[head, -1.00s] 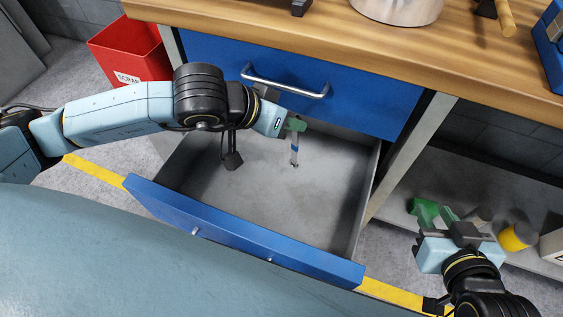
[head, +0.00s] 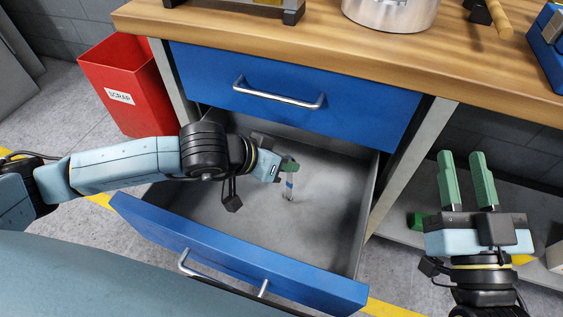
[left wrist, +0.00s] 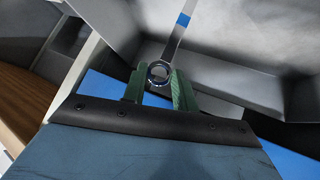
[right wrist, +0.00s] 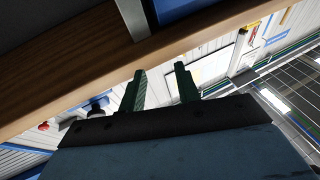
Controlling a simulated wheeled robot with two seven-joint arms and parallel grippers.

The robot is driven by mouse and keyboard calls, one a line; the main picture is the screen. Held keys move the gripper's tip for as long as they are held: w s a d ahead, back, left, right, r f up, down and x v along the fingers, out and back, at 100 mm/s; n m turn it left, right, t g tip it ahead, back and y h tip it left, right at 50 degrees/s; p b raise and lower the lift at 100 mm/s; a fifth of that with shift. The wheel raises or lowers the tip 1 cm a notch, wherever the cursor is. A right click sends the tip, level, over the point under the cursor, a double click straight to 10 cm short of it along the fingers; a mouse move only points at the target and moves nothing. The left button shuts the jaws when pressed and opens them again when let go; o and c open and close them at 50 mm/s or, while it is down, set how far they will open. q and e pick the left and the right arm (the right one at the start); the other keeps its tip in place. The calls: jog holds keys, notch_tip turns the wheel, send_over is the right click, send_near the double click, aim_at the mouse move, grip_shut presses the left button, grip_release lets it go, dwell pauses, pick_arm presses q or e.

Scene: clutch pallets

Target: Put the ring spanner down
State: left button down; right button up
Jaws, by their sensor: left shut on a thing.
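The ring spanner (head: 290,186) is silver with a blue band on its shank. My left gripper (head: 288,168) is shut on its upper end and holds it hanging steeply down inside the open lower drawer (head: 235,262). In the left wrist view the spanner's ring (left wrist: 159,72) sits between the green fingers of the gripper (left wrist: 158,88), and the shank (left wrist: 176,38) runs away toward the drawer floor. I cannot tell whether its lower end touches the floor. My right gripper (head: 469,180) is open and empty at the right, outside the drawer; its parted fingers show in the right wrist view (right wrist: 161,88).
The drawer floor around the spanner is bare. A closed blue drawer (head: 300,95) is above it, under the wooden bench top (head: 270,35). A red scrap bin (head: 125,85) stands at the left. A grey shelf (head: 395,215) lies behind my right gripper.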

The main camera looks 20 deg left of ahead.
pick_arm(q)
jog(key=shift+f, duration=0.15)
jog(key=c, duration=1.1)
grip_release()
pick_arm(e)
jog(key=shift+s+r+t, duration=0.1)
jog(key=shift+r+t, duration=0.3)
